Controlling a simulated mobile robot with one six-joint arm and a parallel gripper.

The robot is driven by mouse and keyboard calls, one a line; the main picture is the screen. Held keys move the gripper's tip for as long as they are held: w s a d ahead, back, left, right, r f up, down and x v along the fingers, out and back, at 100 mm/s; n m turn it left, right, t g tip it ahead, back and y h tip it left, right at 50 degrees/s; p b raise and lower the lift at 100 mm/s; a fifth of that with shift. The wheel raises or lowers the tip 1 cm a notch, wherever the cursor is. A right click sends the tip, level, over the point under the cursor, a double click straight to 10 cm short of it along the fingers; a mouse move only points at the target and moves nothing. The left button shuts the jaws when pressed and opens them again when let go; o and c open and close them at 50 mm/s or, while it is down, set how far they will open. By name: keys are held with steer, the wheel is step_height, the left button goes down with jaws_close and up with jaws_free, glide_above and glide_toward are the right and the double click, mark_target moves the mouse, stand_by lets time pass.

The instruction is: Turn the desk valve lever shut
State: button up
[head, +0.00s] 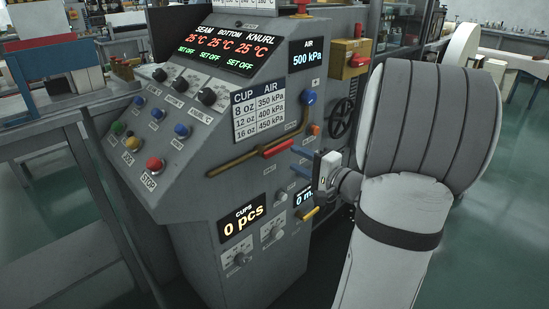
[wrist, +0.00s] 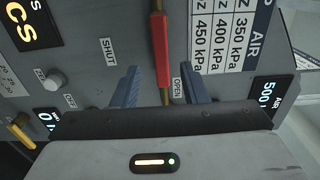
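The desk valve lever (head: 278,147) is a red bar on the sloping desk face, lying in line with a copper pipe (head: 232,166). In the wrist view the lever (wrist: 161,55) runs along the pipe, with a SHUT label (wrist: 108,49) to its left and an OPEN label (wrist: 178,88) beside its lower end. My gripper (head: 297,161) is close to the desk, just right of the lever. In the wrist view the blue fingers of my gripper (wrist: 160,76) are spread wide, one on each side of the lever's lower end, with gaps to both. Nothing is held.
A blue knob (head: 310,98) and an AIR display reading 500 kPa (head: 307,57) are above the gripper. A black handwheel (head: 342,118) is behind it. A yellow lever (head: 310,215) and a small grey knob (head: 281,196) are below. Colored buttons are at left.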

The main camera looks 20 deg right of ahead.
mark_target(280, 150)
steer(key=x, duration=0.7)
steer(key=shift+w, duration=0.35)
steer(key=shift+c, duration=0.2)
jaws_close()
